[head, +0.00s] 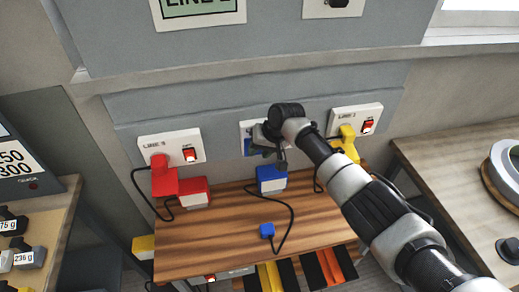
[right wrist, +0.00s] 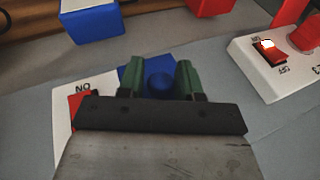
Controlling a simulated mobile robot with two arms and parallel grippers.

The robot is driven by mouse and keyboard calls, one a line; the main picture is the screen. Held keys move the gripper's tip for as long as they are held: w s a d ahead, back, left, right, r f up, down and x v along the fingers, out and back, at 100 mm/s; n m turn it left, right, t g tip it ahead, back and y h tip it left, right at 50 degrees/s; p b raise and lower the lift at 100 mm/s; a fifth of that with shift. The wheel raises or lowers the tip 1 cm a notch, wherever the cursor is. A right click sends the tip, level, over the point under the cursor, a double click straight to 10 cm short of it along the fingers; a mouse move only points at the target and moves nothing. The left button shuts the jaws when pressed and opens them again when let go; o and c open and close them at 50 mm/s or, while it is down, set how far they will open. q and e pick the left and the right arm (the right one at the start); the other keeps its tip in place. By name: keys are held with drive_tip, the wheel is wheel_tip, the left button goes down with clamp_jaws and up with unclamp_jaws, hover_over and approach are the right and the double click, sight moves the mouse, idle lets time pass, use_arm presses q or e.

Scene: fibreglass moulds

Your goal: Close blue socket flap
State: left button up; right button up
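The blue socket (head: 246,127), a white plate with blue parts, is on the grey wall panel between two other sockets. My right gripper (head: 272,142) is in front of it and hides much of it. In the right wrist view the gripper (right wrist: 158,80) has its two green fingers apart. A blue part of the socket with a rounded middle (right wrist: 160,83) shows between and behind them. I cannot tell whether the fingers touch it, nor how far the flap is open. The socket's white plate and red switch (right wrist: 77,103) show at the left. My left gripper is not in view.
A red socket (head: 172,146) with a red plug is on the left, and a yellow socket (head: 355,120) on the right. A blue and white box (head: 271,180) and a blue plug (head: 267,230) on a black cable are on the wooden shelf (head: 215,232) below.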

drive_tip(key=shift+r, duration=0.15)
drive_tip(key=b+v, duration=0.1)
drive_tip(key=v, duration=0.9)
drive_tip(key=shift+r, duration=0.2)
drive_tip(key=shift+d, duration=0.15)
